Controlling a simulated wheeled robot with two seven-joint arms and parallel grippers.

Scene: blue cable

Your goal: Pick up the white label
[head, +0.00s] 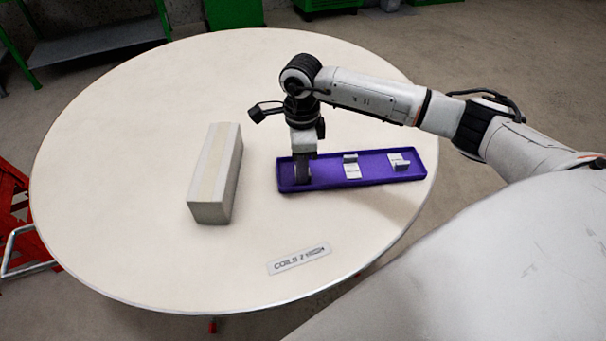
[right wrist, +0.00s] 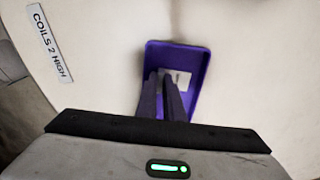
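My right gripper (head: 302,180) points down into the left end of a purple tray (head: 330,184), apart from this label. In the right wrist view its two dark fingers (right wrist: 160,76) are close together beside a small whitish piece (right wrist: 180,78) in the tray (right wrist: 198,62). Whether they grip it is unclear. My left gripper is not in view.
Two small pale pieces, one mid-tray (head: 351,166) and one toward its right end (head: 399,161), sit in the purple tray. A long grey box (head: 212,180) stands left of the tray.

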